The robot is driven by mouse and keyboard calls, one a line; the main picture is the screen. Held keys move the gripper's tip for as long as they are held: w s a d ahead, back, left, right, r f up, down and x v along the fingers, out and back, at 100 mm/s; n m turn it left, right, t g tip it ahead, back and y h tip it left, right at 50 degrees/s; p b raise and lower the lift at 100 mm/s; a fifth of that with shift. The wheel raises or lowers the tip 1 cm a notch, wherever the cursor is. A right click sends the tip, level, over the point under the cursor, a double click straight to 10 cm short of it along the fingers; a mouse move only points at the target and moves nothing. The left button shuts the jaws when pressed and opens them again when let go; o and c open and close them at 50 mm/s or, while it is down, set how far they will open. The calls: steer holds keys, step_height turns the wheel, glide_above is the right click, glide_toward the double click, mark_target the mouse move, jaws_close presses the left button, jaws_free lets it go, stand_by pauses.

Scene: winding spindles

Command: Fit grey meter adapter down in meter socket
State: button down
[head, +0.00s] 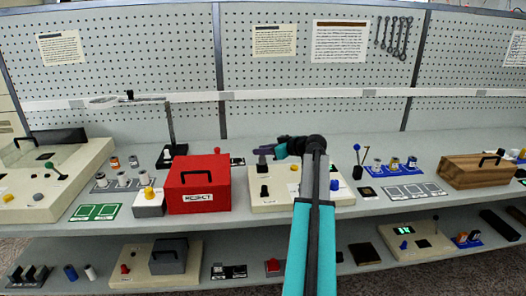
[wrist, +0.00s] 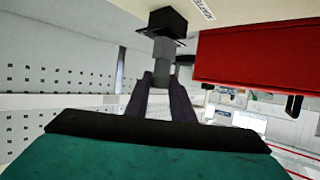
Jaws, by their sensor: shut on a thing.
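The grey meter adapter (wrist: 164,60) is a narrow stepped grey piece in the wrist view, between the fingertips of my gripper (wrist: 162,80). My gripper is shut on it. Its far end meets a black block (wrist: 168,21) beside a label reading like "ADAPTER"; I cannot tell whether it is seated in the block or just clear of it. I cannot identify the meter socket with certainty in either view.
The red box (head: 197,185) stands close by and fills the right of the wrist view (wrist: 255,45). A cream panel (head: 270,199) with knobs and a lever lies under my arm. A wooden box (head: 475,171) stands at right. The pegboard (head: 320,75) closes off the back.

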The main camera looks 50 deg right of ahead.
steer(key=shift+f+b, duration=1.4)
steer(key=shift+b, duration=0.05)
stand_by(0.3)
steer(key=c, duration=1.4)
jaws_free()
steer(key=shift+c, duration=0.2)
steer(key=shift+s, duration=0.1)
steer(key=b+v, duration=0.1)
steer(key=v, duration=1.2)
steer(key=shift+s+r+b, duration=0.25)
steer(key=shift+b, duration=0.1)
